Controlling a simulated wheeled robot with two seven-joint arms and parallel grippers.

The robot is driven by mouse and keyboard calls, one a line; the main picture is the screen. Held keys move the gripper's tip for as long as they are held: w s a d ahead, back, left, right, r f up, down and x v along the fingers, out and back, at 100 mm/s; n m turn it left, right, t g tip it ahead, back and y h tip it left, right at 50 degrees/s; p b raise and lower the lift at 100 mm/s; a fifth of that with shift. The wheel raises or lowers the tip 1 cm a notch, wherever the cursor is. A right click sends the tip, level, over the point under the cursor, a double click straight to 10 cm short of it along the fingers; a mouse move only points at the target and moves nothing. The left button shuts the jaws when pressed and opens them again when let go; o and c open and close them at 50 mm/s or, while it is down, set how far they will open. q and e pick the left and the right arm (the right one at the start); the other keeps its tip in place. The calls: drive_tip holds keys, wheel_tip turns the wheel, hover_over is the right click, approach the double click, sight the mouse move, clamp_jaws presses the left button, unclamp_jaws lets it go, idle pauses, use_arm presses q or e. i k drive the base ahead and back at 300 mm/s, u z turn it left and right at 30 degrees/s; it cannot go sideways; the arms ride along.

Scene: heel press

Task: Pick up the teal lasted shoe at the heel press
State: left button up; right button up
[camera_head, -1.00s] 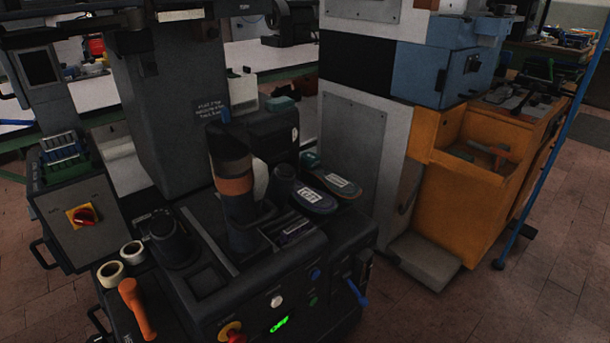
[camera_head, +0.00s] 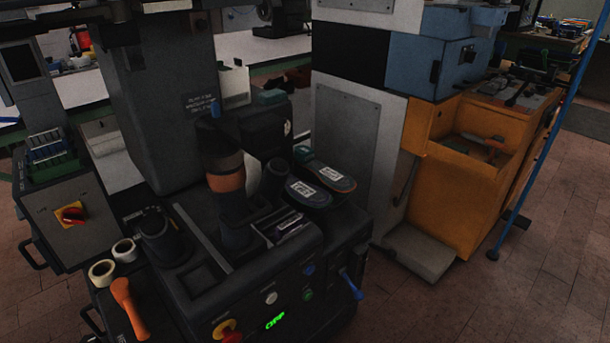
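Two shoe-like pieces lie side by side on the right rear of the dark heel press (camera_head: 300,260), each with a white label. The right one (camera_head: 332,178) shows teal edging and a little orange, and looks like the teal lasted shoe. The left one (camera_head: 309,194) is dark with a bluish rim and lies close beside it. A dark upright form with an orange band (camera_head: 226,182) stands on the middle of the press, left of the pair. Neither of my grippers is in view.
The press front carries a red-yellow knob (camera_head: 227,331), a lit green display (camera_head: 275,321) and a blue lever (camera_head: 350,285). Tape rolls (camera_head: 113,260) and an orange handle (camera_head: 129,308) are at left. A grey-white column (camera_head: 345,135) and orange cabinet (camera_head: 470,190) stand right. Floor is clear at lower right.

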sight(337, 182)
drive_tip(key=z, duration=1.7)
drive_tip(key=i, duration=2.15)
drive_tip(key=u, duration=3.85)
